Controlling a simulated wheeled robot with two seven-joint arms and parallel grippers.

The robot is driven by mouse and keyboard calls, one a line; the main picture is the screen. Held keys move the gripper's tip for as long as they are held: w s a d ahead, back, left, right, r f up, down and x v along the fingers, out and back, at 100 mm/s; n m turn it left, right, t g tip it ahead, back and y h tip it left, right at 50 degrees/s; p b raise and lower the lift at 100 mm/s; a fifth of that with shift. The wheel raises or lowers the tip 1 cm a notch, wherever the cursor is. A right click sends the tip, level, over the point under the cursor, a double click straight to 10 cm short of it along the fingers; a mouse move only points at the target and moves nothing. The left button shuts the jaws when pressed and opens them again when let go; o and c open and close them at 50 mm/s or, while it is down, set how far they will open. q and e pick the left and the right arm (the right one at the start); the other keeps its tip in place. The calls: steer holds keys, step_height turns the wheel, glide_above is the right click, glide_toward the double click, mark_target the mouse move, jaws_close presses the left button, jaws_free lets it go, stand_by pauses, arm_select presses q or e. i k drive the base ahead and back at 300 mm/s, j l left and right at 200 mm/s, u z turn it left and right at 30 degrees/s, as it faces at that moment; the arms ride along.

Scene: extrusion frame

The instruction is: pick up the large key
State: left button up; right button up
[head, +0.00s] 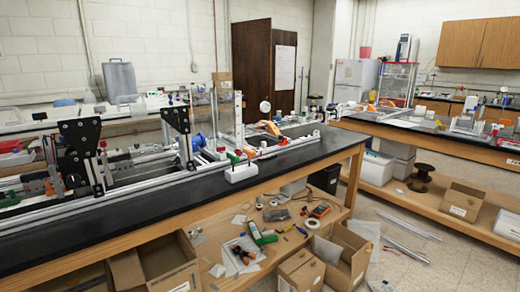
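I cannot make out a large key in the head view; small items on the bench and the shelf are too small to tell apart. A long aluminium extrusion frame (150,188) lies along the black bench top (130,222). Black triangular brackets (82,140) stand upright on it. A white block with a green part (241,172) sits at the bench's front edge. Neither of my grippers is in view.
A second bench (420,143) stands at the right. The black top's front strip is mostly clear. Metal rods (408,222) lie on the floor.

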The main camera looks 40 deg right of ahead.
mark_target(250, 154)
steer(key=i+l+z, duration=0.85)
steer(key=l+z, duration=0.15)
steer(key=l, duration=0.1)
